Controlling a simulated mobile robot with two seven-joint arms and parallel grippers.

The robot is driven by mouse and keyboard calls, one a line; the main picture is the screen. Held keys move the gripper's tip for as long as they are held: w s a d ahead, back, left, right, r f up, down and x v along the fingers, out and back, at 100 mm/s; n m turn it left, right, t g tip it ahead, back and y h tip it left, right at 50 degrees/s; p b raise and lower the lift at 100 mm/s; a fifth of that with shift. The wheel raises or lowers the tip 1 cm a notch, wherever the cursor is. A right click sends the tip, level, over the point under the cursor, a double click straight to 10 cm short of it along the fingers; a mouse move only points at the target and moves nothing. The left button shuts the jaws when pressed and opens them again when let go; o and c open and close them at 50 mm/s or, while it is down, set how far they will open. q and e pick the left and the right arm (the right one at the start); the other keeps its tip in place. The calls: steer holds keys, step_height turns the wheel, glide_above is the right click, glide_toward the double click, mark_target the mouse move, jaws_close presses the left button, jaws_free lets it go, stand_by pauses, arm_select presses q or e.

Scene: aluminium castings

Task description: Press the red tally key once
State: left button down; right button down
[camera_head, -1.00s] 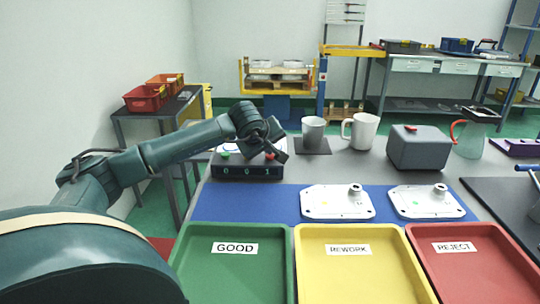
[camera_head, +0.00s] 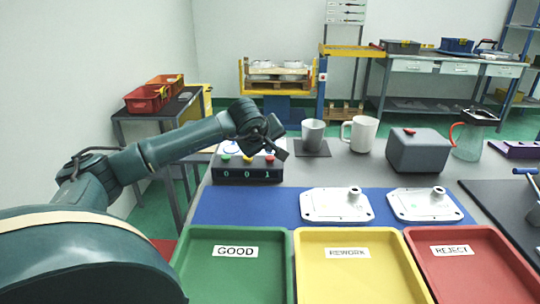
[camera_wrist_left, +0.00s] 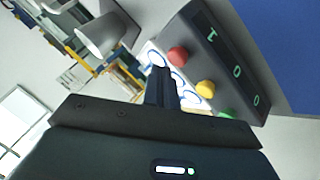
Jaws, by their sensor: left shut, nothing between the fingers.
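The tally counter (camera_head: 247,174) is a dark box on the grey table, with green, yellow and red keys on top. Its lit display reads 0 0 1. The red tally key (camera_head: 270,158) is the rightmost key in the head view, and the round red key shows clear in the wrist view (camera_wrist_left: 178,56). My left gripper (camera_head: 284,154) is just above and right of the red key, and looks apart from it. Its fingers (camera_wrist_left: 161,72) are shut and empty, pointing beside the red key in the wrist view. My right gripper is not in view.
A grey mug (camera_head: 313,133) and a white mug (camera_head: 362,134) stand behind and right of the counter. A grey box with a red top mark (camera_head: 418,152) is further right. Two white castings lie on the blue mat (camera_head: 270,207), behind green, yellow and red trays.

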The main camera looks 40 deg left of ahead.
mark_target(269, 159)
arm_select(q)
step_height(269, 159, up, 5)
steer(key=p, duration=0.4)
steer(key=shift+r, duration=0.1)
stand_by(0.9)
